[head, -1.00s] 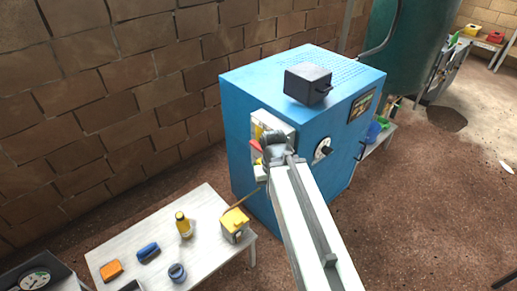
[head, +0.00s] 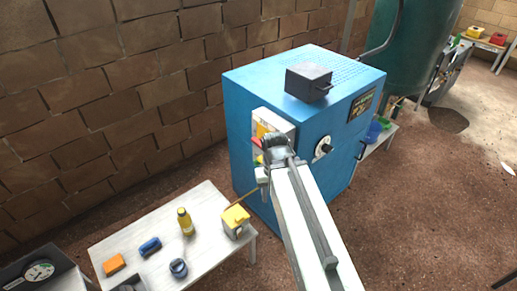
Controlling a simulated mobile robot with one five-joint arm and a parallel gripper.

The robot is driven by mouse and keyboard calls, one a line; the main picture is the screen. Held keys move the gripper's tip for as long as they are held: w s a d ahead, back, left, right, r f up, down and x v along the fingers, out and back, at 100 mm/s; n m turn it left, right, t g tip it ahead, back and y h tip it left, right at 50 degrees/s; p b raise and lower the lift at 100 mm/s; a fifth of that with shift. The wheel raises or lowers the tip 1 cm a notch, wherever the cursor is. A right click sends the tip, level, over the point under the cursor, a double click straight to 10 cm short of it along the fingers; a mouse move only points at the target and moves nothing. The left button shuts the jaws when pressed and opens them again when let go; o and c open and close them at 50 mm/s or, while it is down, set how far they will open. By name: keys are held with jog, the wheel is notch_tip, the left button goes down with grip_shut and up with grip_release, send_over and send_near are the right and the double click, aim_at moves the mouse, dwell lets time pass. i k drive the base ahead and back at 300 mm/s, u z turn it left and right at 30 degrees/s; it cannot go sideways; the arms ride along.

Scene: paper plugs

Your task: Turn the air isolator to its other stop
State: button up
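A round white dial with a black knob (head: 323,147) is on the front face of the blue cabinet (head: 240,130); it may be the air isolator, but I cannot tell for sure. A pale panel (head: 275,118) with yellow and red parts is on the cabinet's left face. My gripper (head: 264,178) is at the end of my white arm, in front of this panel and left of the dial. The arm's end covers the panel's lower part. The fingers are small and partly hidden, so I cannot tell whether they are open or touching anything.
A black box (head: 308,82) sits on the cabinet top. A white table (head: 210,255) at lower left holds a yellow bottle (head: 185,222), a yellow-lidded box (head: 235,220), a blue block (head: 150,247) and an orange block (head: 114,264). A green tank (head: 420,45) stands behind. Floor at right is open.

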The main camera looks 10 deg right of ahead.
aim_at(257, 141)
jog(key=k, duration=0.4)
jog(key=u, duration=1.45)
jog(key=i, duration=0.5)
jog(key=u, duration=0.15)
